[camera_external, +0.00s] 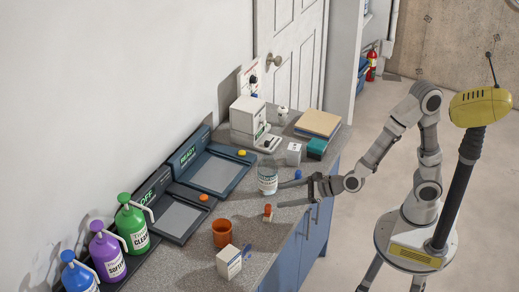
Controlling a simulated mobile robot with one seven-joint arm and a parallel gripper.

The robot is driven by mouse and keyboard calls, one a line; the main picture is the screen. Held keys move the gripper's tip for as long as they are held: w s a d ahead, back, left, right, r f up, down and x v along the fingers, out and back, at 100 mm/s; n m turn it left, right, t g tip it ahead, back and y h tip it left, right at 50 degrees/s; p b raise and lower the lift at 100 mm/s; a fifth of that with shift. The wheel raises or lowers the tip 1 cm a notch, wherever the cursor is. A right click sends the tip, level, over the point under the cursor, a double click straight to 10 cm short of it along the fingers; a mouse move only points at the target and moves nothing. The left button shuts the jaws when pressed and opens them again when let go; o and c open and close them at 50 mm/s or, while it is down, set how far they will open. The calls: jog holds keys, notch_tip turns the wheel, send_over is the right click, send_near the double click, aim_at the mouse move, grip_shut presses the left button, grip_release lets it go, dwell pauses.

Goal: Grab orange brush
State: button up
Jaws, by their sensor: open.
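A small orange item (268,212), which looks like the orange brush, stands near the front edge of the grey counter. It is too small to make out its bristles. My gripper (279,195) is open and points left over the counter. Its two fingers are spread, with the nearer fingertip close to the orange item in the picture. I cannot tell whether they touch. Nothing shows held between the fingers.
A clear jar (267,178) stands just beyond my fingertips. An orange cup (222,233) and a white box (229,262) stand to the near left. Two dark panels (216,172) lie by the wall. Several coloured bottles (133,226) stand at the left.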

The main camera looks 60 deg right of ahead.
aim_at(271, 210)
jog(key=f+m, duration=0.1)
jog(key=s+f+m, duration=0.1)
jog(key=m, duration=0.1)
jog(key=a+f+m+h+b, duration=0.1)
jog(key=f, duration=0.1)
jog(key=shift+s, duration=0.3)
jog(key=shift+w+a+f+m, duration=0.1)
jog(key=shift+w+f+m, duration=0.1)
jog(key=shift+m, duration=0.2)
jog(key=b+x, duration=0.1)
jog(key=x, duration=0.6)
jog(key=shift+r, duration=0.15)
grip_shut()
